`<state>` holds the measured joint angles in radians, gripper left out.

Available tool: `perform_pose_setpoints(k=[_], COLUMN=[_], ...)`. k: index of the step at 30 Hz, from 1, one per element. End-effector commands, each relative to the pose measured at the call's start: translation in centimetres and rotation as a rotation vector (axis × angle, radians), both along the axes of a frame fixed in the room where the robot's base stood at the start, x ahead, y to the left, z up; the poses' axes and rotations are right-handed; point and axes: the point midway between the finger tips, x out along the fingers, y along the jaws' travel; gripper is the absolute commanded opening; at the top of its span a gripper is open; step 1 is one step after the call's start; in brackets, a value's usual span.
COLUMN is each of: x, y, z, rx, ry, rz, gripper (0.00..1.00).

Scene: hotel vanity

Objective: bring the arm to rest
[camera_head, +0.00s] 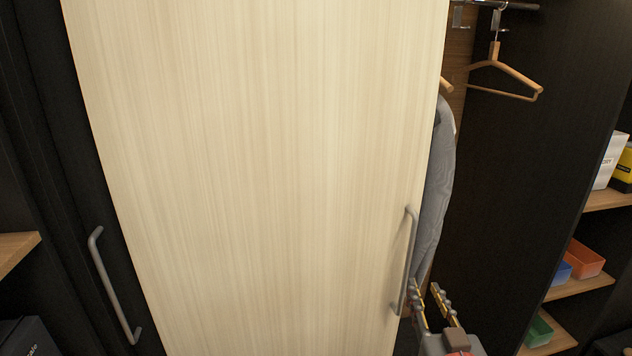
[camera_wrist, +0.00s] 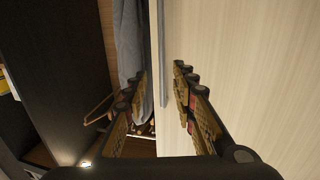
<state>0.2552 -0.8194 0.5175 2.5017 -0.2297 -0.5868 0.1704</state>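My gripper (camera_head: 428,292) is at the lower right of the head view, beside the lower end of the grey bar handle (camera_head: 410,262) on the pale wood door (camera_head: 265,150). In the wrist view my gripper (camera_wrist: 160,85) has its two fingers spread apart. The handle (camera_wrist: 162,55) shows beyond the gap between the fingers, along the door edge. Nothing is visibly held. Whether a finger touches the handle or door cannot be told.
Right of the door is an open wardrobe space with a grey garment (camera_head: 437,190) and an empty wooden hanger (camera_head: 505,72). Shelves (camera_head: 580,285) with coloured boxes stand at the far right. A second handle (camera_head: 113,285) is on the dark panel at left.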

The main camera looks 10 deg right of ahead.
Motion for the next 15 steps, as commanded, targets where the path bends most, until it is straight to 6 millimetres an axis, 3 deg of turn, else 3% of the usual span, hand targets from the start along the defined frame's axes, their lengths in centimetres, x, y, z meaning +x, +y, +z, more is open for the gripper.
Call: perform_pose_setpoints(k=[7,15], x=[-2.3,-8.0], y=[-1.8,-0.9], z=[-7.7,-11.5], rx=[0.023,0.073], ry=[0.336,0.705], rz=[-0.076,-0.1], gripper=[0.27,0.27])
